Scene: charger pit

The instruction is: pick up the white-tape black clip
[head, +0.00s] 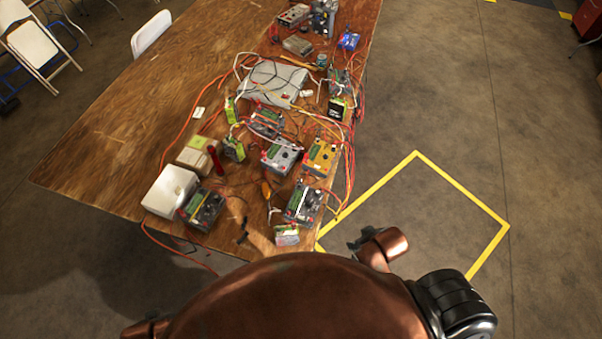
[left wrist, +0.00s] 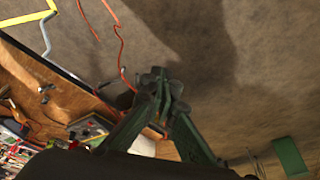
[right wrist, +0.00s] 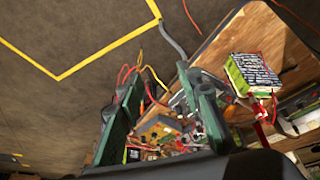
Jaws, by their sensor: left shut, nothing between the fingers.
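A small dark clip-like piece (head: 243,237) lies near the front edge of the wooden table in the head view. It is too small there to make out white tape. In the left wrist view, small dark pieces (left wrist: 45,90) lie on the wood, left of my left gripper (left wrist: 160,78). I cannot tell which is the white-tape black clip. My left gripper is shut and empty, its fingertips together over the floor beyond the table edge. My right gripper (right wrist: 162,85) has its fingers wide apart with nothing held, with the cluttered table behind it.
The table (head: 105,140) carries several chargers (head: 303,203), tangled wires and a white box (head: 170,191). Red wire (left wrist: 120,50) hangs past the edge. The table's left part is clear.

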